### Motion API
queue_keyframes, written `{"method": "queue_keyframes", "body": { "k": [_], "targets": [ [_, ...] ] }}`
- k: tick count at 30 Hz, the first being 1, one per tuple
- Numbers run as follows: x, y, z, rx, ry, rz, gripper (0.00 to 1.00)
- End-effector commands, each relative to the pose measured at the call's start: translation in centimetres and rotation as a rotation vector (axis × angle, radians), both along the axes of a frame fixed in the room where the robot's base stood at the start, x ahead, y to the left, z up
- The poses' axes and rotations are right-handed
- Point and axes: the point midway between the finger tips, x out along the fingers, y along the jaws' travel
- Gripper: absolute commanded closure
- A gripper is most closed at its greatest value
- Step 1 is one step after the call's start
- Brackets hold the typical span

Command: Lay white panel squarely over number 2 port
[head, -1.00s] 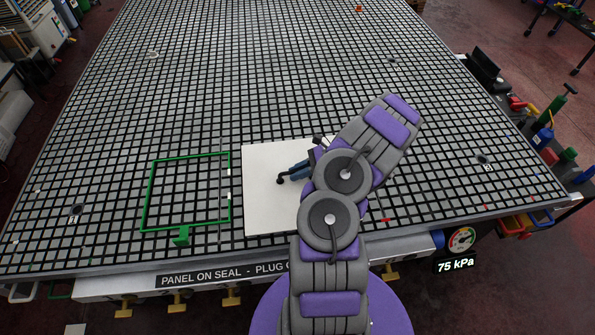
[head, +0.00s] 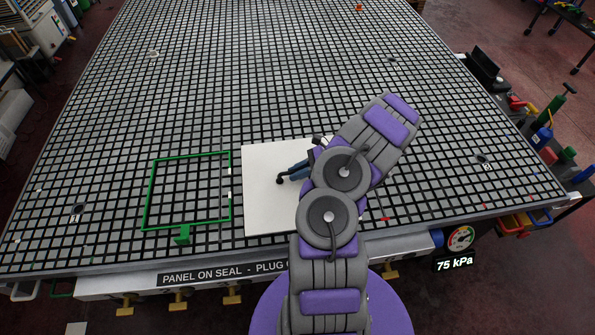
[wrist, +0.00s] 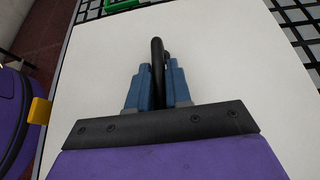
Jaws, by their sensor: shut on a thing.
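The white panel (head: 265,215) lies flat near the table's front, right of the green frame. My arm hides its right part. In the wrist view the panel (wrist: 225,60) fills most of the picture. My gripper (head: 287,176) is over its middle. Its blue fingers (wrist: 157,90) are shut on a black upright handle (wrist: 157,55) on the panel. I cannot tell whether the panel touches the table. Dark round ports show at the front left (head: 77,208), right (head: 483,159), back right (head: 392,59) and back left (head: 153,54); their numbers are too small to read surely.
A green frame (head: 150,190) stands on the grid table (head: 110,130) just left of the panel. Small coloured bits lie along the edges. A gauge (head: 460,238) at the front right has a 75 kPa readout (head: 454,264). The grid behind the panel is mostly clear.

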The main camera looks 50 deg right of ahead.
Motion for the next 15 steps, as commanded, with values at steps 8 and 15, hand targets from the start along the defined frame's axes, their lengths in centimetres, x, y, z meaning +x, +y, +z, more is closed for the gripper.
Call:
{"method": "queue_keyframes", "body": {
  "k": [8, 15],
  "targets": [
    [0.05, 0.00, -0.19, 0.001, -0.002, 0.000, 1.00],
    [0.05, 0.00, -0.56, 0.001, -0.002, 0.000, 1.00]
  ]
}}
